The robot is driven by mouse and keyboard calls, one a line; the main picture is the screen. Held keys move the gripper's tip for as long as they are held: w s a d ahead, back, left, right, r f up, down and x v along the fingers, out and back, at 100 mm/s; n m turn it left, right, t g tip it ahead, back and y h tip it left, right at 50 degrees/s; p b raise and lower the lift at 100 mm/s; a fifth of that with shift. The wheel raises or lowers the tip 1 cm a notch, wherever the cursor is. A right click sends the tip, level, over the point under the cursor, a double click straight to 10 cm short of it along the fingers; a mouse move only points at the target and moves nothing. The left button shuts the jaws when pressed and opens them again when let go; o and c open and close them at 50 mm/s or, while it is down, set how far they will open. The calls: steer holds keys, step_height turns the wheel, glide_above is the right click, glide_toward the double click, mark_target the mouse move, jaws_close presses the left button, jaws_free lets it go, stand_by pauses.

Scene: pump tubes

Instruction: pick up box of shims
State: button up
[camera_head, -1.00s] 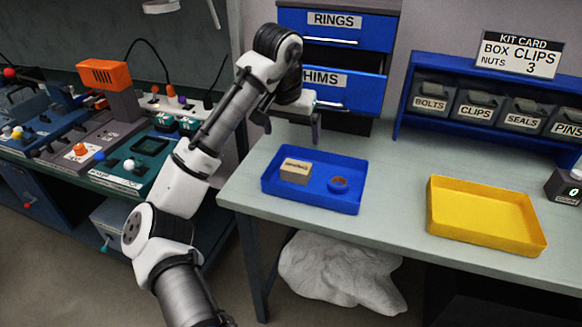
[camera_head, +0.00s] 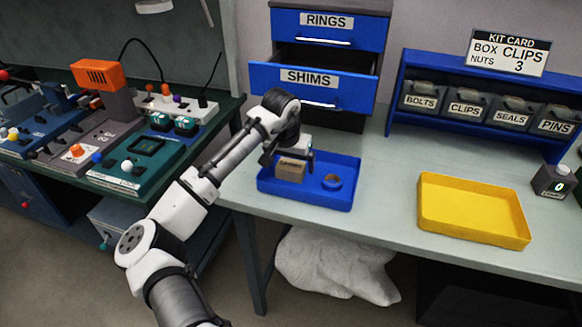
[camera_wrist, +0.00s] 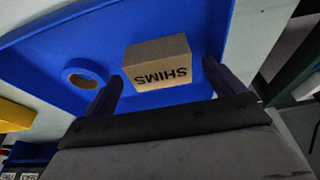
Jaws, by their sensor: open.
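The box of shims (camera_head: 290,170) is a small tan cardboard box in the left part of the blue tray (camera_head: 318,199) on the table. In the wrist view the box (camera_wrist: 156,62) shows the printed word SHIMS, upside down. My gripper (camera_head: 294,160) is just above the box in the head view and partly covers it. In the wrist view my open gripper (camera_wrist: 160,82) has a dark finger toward each side of the box, with gaps visible. The box rests in the tray, not held.
The open SHIMS drawer (camera_head: 312,83) juts out behind the tray. A yellow tray (camera_head: 473,222) stands to the right, with labelled bins (camera_head: 465,110) behind it. Clear tabletop lies between the trays.

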steer(key=shift+f, duration=0.1)
steer(key=shift+c, duration=0.3)
steer(key=c, duration=1.1)
steer(key=shift+o, duration=0.2)
